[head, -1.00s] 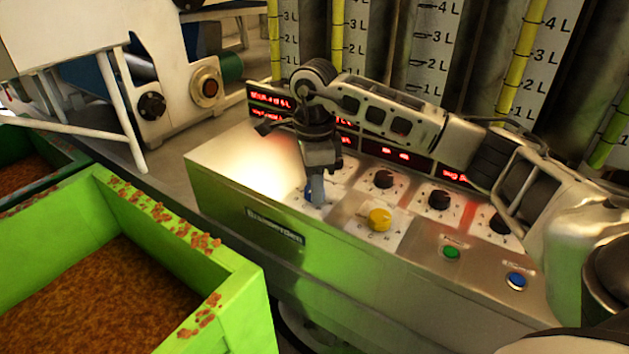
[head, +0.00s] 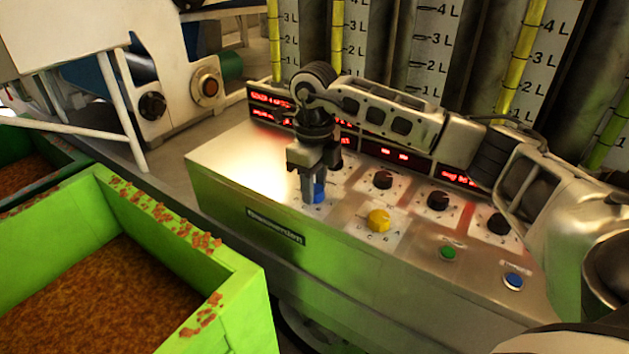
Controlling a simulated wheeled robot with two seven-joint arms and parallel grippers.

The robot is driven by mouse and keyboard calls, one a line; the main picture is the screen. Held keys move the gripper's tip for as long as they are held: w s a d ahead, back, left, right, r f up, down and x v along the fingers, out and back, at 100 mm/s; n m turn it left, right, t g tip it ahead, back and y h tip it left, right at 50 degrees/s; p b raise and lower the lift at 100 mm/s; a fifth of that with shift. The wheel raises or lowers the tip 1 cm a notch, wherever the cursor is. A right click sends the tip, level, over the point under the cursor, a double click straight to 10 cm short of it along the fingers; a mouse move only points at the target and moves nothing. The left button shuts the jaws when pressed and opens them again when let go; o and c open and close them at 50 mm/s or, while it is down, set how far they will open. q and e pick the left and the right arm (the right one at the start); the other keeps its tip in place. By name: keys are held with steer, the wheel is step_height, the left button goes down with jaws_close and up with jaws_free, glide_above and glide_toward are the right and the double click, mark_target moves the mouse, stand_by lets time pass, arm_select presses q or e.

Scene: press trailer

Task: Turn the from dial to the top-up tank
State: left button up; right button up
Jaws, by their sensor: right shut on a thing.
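The control panel (head: 232,181) is a metal box with a sloping top that carries several dials. A blue dial (head: 320,192) sits at its front left on a pale label plate. My right gripper (head: 312,197) reaches down from above and is shut on the blue dial, hiding much of it and its markings. A yellow dial (head: 378,220) stands to its right, on a plate with letters too small to read surely. I cannot read which dial is the from dial. My left gripper is not in view.
Black dials (head: 383,179) stand in a row behind, under red displays (head: 392,153). A green button (head: 448,252) and a blue button (head: 514,281) are at the right. A green crate (head: 247,293) stands front left. Tanks with litre scales (head: 435,50) rise behind.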

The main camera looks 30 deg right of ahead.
mark_target(315, 188)
steer(key=shift+m, duration=0.5)
steer(key=o, duration=1)
steer(key=shift+r, duration=0.1)
arm_select(q)
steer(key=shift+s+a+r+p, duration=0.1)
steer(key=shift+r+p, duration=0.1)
steer(key=shift+p, duration=0.3)
arm_select(e)
step_height(315, 188, up, 16)
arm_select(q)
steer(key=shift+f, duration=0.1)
